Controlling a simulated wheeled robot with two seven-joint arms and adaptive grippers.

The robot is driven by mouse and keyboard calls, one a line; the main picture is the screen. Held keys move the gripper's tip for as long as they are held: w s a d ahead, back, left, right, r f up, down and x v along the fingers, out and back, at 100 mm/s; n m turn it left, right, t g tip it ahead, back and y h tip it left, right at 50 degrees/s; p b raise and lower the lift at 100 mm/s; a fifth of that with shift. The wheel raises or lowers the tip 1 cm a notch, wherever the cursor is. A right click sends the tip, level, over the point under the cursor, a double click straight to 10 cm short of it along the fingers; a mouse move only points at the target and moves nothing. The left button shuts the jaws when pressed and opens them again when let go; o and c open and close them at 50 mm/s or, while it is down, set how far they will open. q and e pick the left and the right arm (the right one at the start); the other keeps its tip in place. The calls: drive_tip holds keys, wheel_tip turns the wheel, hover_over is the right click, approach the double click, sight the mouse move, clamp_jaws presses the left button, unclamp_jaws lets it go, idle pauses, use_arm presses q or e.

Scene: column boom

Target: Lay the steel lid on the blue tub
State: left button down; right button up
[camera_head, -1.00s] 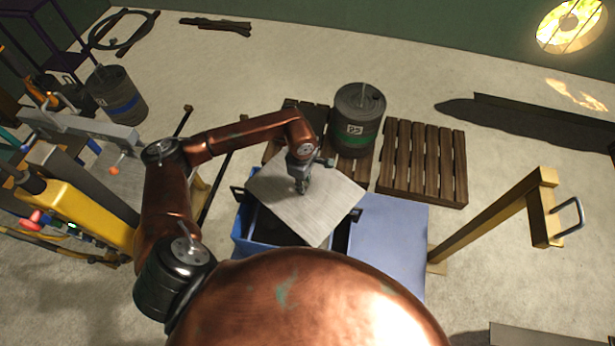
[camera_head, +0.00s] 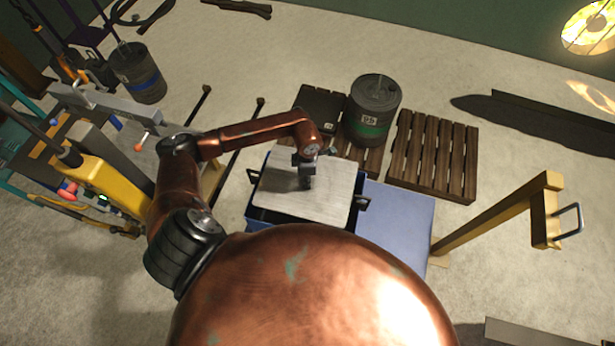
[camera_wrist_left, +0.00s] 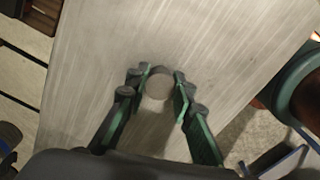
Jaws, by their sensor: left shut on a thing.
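The steel lid (camera_head: 318,196) is a brushed grey plate over the blue tub (camera_head: 262,218) in the head view, roughly lined up with its opening. Whether it rests on the rim or hangs just above cannot be told. Black handles of the tub show at its left and right. My left gripper (camera_head: 306,182) is above the lid's middle. In the left wrist view, my left gripper (camera_wrist_left: 158,88) has its green fingers shut on the round knob (camera_wrist_left: 158,84) of the lid (camera_wrist_left: 165,35). My right gripper is not in view.
A blue table surface (camera_head: 402,215) extends right of the tub. A grey drum with a green band (camera_head: 372,112) and wooden pallets (camera_head: 434,155) stand behind. A yellow boom post (camera_head: 495,215) is at right. Yellow lifting gear (camera_head: 110,185) is at left.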

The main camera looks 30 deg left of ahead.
use_arm(q)
wheel_tip(320, 180, down, 10)
drive_tip(key=b, duration=0.6)
drive_tip(key=shift+f+b, duration=0.15)
drive_tip(key=shift+b, duration=0.15)
drive_tip(key=shift+w+f, duration=0.1)
idle(0.4)
drive_tip(key=shift+f+b, duration=0.3)
drive_tip(key=c, duration=1.6)
unclamp_jaws()
